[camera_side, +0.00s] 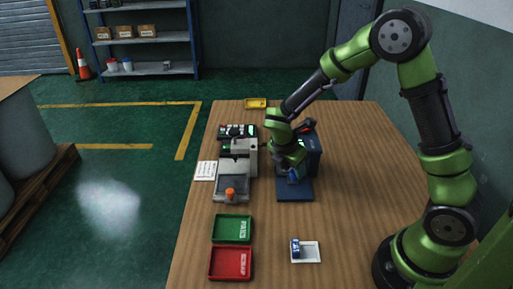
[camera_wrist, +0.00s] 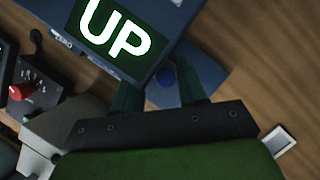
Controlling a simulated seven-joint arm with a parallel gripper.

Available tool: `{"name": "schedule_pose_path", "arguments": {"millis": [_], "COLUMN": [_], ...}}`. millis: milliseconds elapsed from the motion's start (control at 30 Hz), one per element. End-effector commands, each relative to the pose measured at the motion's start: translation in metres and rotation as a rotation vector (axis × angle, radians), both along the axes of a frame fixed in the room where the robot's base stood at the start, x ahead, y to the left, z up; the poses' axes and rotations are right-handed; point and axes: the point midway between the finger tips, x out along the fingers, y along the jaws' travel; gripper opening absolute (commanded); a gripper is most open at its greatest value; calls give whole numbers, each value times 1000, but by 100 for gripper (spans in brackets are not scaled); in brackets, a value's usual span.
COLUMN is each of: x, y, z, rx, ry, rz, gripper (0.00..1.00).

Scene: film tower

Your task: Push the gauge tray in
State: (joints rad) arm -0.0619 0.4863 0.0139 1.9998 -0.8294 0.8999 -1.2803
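What looks like the gauge tray (camera_side: 231,188), a clear-topped grey tray with an orange knob (camera_side: 230,193), sticks out at the front of the grey bench machine (camera_side: 237,162). My gripper (camera_side: 291,176) is to its right, low over the blue base plate (camera_side: 294,193) of the dark blue tower (camera_side: 313,160). In the wrist view my gripper (camera_wrist: 163,92) has its two fingers apart. A small round blue piece (camera_wrist: 165,77) shows between them, with visible gaps on both sides. The tower's screen (camera_wrist: 115,28) reads UP. The gauge tray is not clearly visible in the wrist view.
A green PASS tray (camera_side: 231,229) and a red SCRAP tray (camera_side: 231,263) lie in front of the machine. The table's right part is clear.

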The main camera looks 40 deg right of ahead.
Motion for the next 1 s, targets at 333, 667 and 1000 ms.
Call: {"name": "schedule_pose_path", "arguments": {"millis": [333,667,1000], "x": [-2,-1,-1], "y": [2,23,54], "z": [1,52,126], "rx": [1,2,3], "ry": [3,-4,-2], "rz": [-1,-1,1], "gripper": [48,48,48]}}
